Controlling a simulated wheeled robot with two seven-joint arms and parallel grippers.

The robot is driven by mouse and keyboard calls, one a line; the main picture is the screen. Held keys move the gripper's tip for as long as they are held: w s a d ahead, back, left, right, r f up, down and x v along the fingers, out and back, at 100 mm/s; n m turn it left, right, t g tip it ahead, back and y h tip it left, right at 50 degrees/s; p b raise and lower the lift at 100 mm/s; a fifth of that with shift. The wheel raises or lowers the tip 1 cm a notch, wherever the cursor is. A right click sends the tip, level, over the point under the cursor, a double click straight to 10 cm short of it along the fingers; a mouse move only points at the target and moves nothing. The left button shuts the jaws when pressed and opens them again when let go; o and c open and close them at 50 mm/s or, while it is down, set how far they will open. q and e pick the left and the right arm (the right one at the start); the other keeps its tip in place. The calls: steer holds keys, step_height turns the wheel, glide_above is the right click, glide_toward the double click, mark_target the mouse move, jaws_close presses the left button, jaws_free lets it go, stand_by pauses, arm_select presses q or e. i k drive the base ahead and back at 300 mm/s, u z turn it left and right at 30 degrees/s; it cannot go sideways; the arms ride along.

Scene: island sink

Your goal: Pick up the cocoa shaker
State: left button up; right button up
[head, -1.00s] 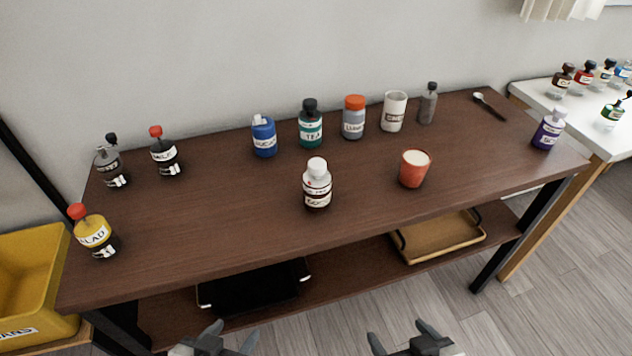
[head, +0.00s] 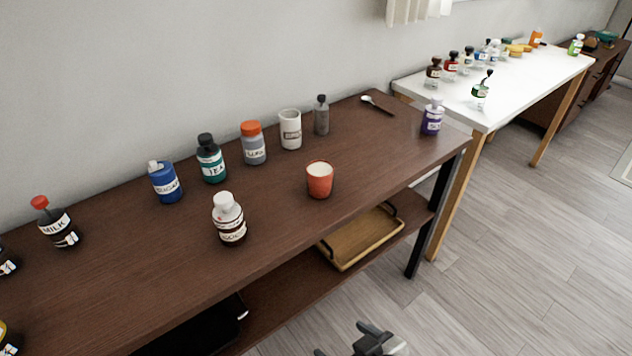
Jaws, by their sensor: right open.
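The cocoa shaker (head: 229,220) stands upright near the front middle of the dark wooden table (head: 130,275). It has a white cap and neck, a brown body and a pale label whose small text is hard to read. My right gripper (head: 343,341) is at the bottom edge of the head view, partly cut off. It is open and empty, in front of the table and well apart from the shaker. My left gripper is out of view.
Behind the shaker stand blue (head: 165,182), teal (head: 211,159) and orange-lidded (head: 253,143) containers and a white cup (head: 290,130). A red cup (head: 319,179) stands to its right. A lower shelf holds a wooden tray (head: 360,237). A white table (head: 480,100) adjoins on the right.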

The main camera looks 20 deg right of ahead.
mark_target(232, 233)
steer(key=u, duration=0.5)
steer(key=k, duration=1.2)
steer(key=u, duration=1.25)
steer(key=i, duration=0.95)
steer(key=z, duration=0.8)
steer(key=i, duration=0.5)
steer(key=z, duration=0.5)
